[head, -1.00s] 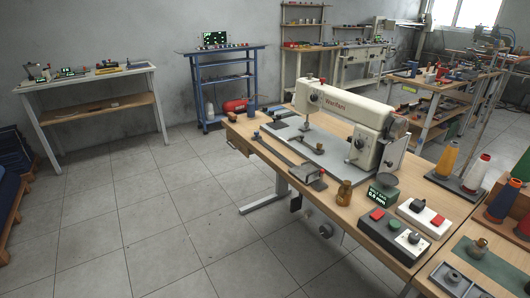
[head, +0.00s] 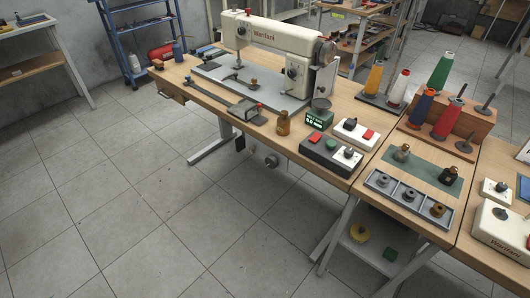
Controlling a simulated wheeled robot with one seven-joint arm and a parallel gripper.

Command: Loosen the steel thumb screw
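A white sewing machine (head: 275,38) stands on a grey bed plate (head: 282,101) on the wooden table. A small brassy knob (head: 254,83) sits on the plate in front of the machine. I cannot tell which small part is the steel thumb screw; none is clear enough at this size. My gripper and arm are not in view.
A grey tray (head: 402,196) of knobs is on the adjoining table. Thread cones (head: 375,77) stand behind. Open tiled floor (head: 130,190) lies in front.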

